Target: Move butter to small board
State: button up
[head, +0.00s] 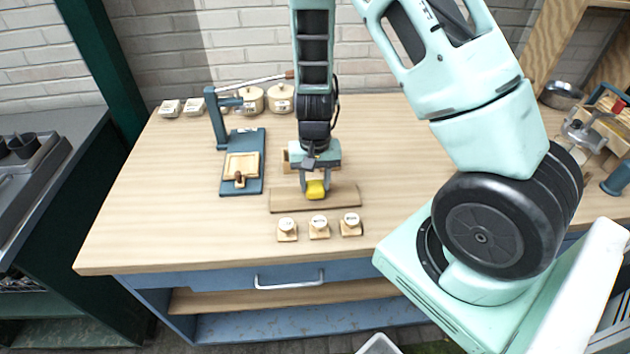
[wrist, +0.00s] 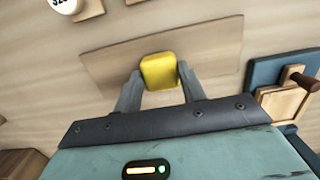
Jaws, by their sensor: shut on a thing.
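The butter is a yellow block (head: 316,190) between the fingers of my gripper (head: 315,182). It also shows in the wrist view (wrist: 159,70), with a finger pressed on each side. My gripper is shut on it. A flat, oblong wooden board (head: 345,197) lies directly below the butter and shows behind it in the wrist view (wrist: 105,60). I cannot tell whether the butter touches this board or hangs just above it. A smaller square wooden board (head: 236,163) with a brown knob sits on a blue-grey lever stand (head: 227,187) to the left.
Three small wooden blocks with round white labels (head: 319,227) stand in front of the oblong board. A wooden box (head: 287,160) is partly hidden behind my gripper. Lidded tubs (head: 281,98) and small white-topped blocks (head: 170,108) stand at the back. The table's left front is clear.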

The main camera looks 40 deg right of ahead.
aim_at(314, 183)
jog(key=shift+f, duration=0.2)
jog(key=o, duration=1)
jog(key=shift+c, duration=0.2)
notch_tip(314, 183, up, 12)
jog(key=s+a+r+n+y, duration=0.1)
jog(key=s+a+r+n, duration=0.25)
jog(key=a, duration=0.75)
jog(key=s+a+r+n, duration=0.3)
jog(key=s+a+n, duration=0.2)
jog(key=s, duration=0.2)
jog(key=s+a+r+n, duration=0.3)
jog(key=s+a+n, duration=0.2)
jog(key=s, duration=0.3)
jog(key=shift+a+r+n+t+h+p, duration=0.3)
jog(key=shift+n+h+p, duration=0.1)
jog(key=shift+n, duration=0.15)
jog(key=shift+s, duration=0.1)
